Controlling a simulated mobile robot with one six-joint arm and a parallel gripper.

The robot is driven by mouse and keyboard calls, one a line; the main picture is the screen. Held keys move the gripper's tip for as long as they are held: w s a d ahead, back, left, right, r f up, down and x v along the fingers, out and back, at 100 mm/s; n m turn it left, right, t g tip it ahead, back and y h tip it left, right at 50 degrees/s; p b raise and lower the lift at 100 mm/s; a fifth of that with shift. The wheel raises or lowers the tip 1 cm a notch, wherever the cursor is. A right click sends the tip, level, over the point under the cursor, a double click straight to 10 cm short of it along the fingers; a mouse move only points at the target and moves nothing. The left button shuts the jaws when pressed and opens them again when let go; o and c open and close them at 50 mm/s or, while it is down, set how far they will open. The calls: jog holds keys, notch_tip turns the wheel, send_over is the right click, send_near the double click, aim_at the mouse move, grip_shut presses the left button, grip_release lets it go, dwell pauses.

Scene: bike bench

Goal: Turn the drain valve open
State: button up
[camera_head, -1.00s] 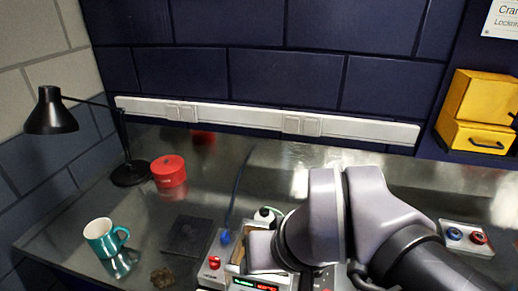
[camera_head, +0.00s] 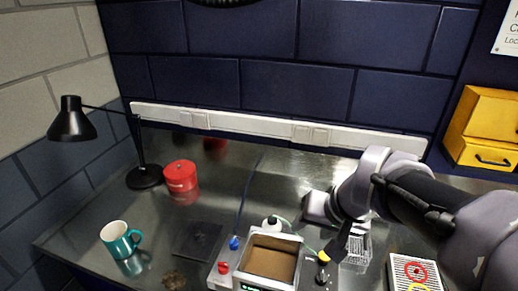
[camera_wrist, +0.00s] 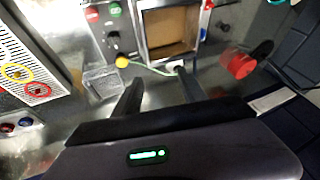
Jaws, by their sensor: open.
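A bench unit with an open, brown-floored tank (camera_head: 271,262) stands at the front middle; it also shows at the top of the wrist view (camera_wrist: 170,30). It carries a red knob (camera_head: 223,267) and a blue knob (camera_head: 235,243) on its left, and a yellow knob (camera_head: 323,257) on its right, which shows in the wrist view too (camera_wrist: 122,61). I cannot tell which of these is the drain valve. My gripper (camera_wrist: 160,92) is open and empty, above the bench beside the unit. In the head view my arm partly hides it.
A teal mug (camera_head: 118,240), red tin (camera_head: 180,176) and black lamp (camera_head: 72,125) stand left.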

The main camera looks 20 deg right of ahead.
jog(key=w+d+f, duration=0.1)
jog(key=w+d, duration=0.1)
jog(key=d, duration=0.3)
jog(key=shift+d+f, duration=0.25)
jog(key=shift+f, duration=0.15)
jog(key=shift+s+a, duration=0.1)
jog(key=shift+a, duration=0.05)
jog(key=s+a+b, duration=0.2)
jog(key=s+a, duration=0.4)
jog(key=a, duration=0.2)
jog(key=s+a+f+y+b, duration=0.1)
jog(key=s+a+b, duration=0.2)
jog(key=s+a, duration=0.3)
jog(key=a, duration=0.3)
jog(key=shift+f+n, duration=0.25)
jog(key=shift+n, duration=0.15)
